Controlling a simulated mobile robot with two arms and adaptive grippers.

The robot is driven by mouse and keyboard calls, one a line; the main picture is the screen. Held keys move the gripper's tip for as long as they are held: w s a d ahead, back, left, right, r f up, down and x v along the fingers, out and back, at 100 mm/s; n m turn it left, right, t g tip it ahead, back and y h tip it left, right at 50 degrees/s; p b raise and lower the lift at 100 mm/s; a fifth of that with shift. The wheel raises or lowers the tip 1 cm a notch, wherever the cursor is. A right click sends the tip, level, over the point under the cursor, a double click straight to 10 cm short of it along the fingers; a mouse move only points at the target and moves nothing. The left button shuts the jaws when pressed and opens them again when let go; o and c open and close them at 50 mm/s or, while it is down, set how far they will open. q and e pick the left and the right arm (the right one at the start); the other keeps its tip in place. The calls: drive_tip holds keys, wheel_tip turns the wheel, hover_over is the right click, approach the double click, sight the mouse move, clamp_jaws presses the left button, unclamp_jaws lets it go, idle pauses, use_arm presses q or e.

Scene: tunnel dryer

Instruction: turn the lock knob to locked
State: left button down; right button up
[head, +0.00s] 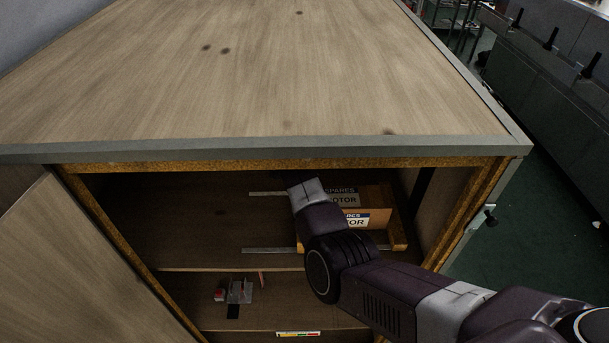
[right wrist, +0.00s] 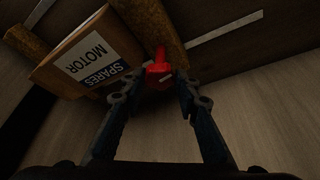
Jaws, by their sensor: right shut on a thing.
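The red lock knob (right wrist: 159,70) shows in the right wrist view, with a red stem or lever above it and a short pale line on its lower face. It sits by the edge of a brown wooden piece. My right gripper (right wrist: 158,86) has its two dark fingers on either side of the knob and is shut on it. In the head view my right arm reaches into the open cabinet, and the knob and fingertips are hidden behind my wrist. I cannot read the knob's locked or unlocked marking. My left gripper is not in view.
A box labelled SPARES MOTOR (right wrist: 88,50) is close beside the right gripper's fingers. The cabinet top (head: 260,80) overhangs the opening, and an open door (head: 70,270) stands at left. Small metal and red items (head: 238,291) lie on a lower shelf.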

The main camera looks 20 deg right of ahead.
drive_tip(key=shift+w+a+f+m+g+b, duration=0.1)
drive_tip(key=shift+m+g+b, duration=0.4)
drive_tip(key=shift+m, duration=0.6)
drive_tip(key=o, duration=1.2)
drive_tip(key=shift+c, duration=0.2)
drive_tip(key=shift+h, duration=0.3)
